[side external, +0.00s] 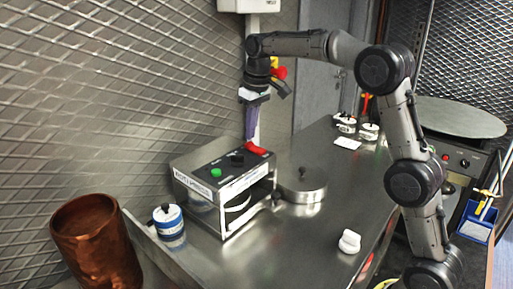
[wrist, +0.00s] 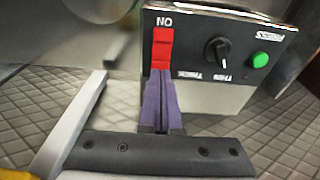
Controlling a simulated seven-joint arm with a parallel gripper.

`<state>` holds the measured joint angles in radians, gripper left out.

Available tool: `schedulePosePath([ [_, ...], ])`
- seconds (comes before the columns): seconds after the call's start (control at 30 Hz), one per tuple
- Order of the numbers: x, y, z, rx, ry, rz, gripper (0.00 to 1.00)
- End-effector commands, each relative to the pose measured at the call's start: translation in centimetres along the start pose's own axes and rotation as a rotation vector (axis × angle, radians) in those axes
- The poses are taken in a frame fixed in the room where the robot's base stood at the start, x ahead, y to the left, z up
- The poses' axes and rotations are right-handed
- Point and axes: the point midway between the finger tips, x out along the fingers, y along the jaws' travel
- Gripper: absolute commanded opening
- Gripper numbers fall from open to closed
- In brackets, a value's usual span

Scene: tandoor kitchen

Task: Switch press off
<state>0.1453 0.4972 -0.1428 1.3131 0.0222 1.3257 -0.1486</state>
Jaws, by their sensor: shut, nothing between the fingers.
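The press (side external: 212,195) is a metal box with a black top panel on the counter. Its red rocker switch (side external: 257,150) sits at the panel's far right end; in the wrist view the red switch (wrist: 162,45) has a label reading "NO" at one end. My gripper (side external: 251,138) points down just above the switch with its purple fingers shut and empty. In the wrist view the fingertips (wrist: 160,73) are at the switch's end opposite the label. I cannot tell whether they touch it.
The panel also has a black knob (wrist: 217,51) and a green button (wrist: 260,60). A round metal lidded pan (side external: 303,188) stands right of the press. A blue-and-white jar (side external: 169,228) and a copper pot (side external: 95,245) stand left. A small white item (side external: 349,241) lies on the open counter.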

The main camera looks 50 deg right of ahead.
Motion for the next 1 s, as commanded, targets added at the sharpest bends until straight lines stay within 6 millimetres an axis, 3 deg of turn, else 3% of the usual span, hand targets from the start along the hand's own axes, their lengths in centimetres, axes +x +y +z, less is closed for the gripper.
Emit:
schedulePosePath([
  [1.0,0.63,0.0,0.09,0.0,0.0,0.0,0.0],
])
